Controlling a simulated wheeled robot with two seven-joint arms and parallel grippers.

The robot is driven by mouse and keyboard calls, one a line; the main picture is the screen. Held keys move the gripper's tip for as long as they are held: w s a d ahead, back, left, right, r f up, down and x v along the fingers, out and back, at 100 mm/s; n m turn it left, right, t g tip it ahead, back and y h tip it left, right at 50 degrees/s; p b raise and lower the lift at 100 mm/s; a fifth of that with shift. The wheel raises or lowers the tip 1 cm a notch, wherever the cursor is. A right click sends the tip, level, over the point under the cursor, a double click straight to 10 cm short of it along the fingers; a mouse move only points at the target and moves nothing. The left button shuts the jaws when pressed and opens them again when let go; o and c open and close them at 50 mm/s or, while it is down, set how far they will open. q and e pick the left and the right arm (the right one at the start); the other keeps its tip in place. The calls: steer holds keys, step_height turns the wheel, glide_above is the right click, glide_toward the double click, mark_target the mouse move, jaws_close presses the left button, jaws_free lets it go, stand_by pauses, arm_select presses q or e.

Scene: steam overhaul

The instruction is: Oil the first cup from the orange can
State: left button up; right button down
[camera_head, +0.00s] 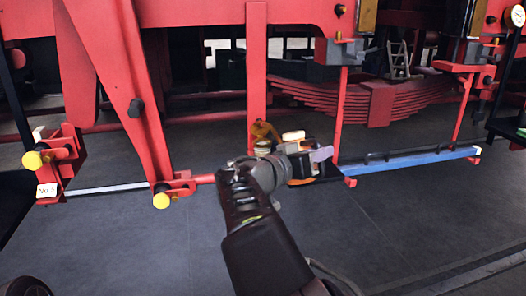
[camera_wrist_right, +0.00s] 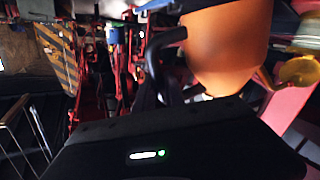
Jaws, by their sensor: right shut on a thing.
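My right gripper (camera_head: 304,166) is shut on the orange can, below the red engine frame near the middle of the head view. Only parts of the can (camera_head: 300,182) show there, behind the gripper. In the right wrist view the can (camera_wrist_right: 228,48) is large at the top right, with a dark handle-like part (camera_wrist_right: 163,50) to its left. A small pale yellow cup-like piece (camera_head: 262,148) is just left of the can in the head view. A brass-coloured rounded piece (camera_wrist_right: 299,72) is close to the can's right side in the wrist view. I cannot tell whether oil flows. My left gripper is out of view.
A red upright (camera_head: 257,75) stands just behind the can. Yellow-ended red brackets (camera_head: 172,190) are to the left. A blue bar (camera_head: 410,160) and a leaf spring (camera_head: 375,100) are to the right. The dark floor (camera_head: 390,225) in front is clear.

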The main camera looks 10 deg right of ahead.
steer(key=shift+r+p, duration=0.25)
steer(key=shift+p, duration=0.05)
steer(key=shift+w+r+n, duration=0.1)
steer(key=shift+n, duration=0.3)
steer(key=shift+p, duration=0.3)
steer(key=shift+w+a+r+n+p, duration=0.1)
steer(key=shift+r+n+p, duration=0.15)
steer(key=shift+n+p, duration=0.1)
stand_by(0.3)
steer(key=shift+r, duration=0.1)
stand_by(3.0)
steer(key=shift+w+r+n+p, duration=0.15)
steer(key=shift+r+n+p, duration=0.1)
steer(key=shift+r+p, duration=0.4)
steer(key=shift+f, duration=0.15)
stand_by(2.4)
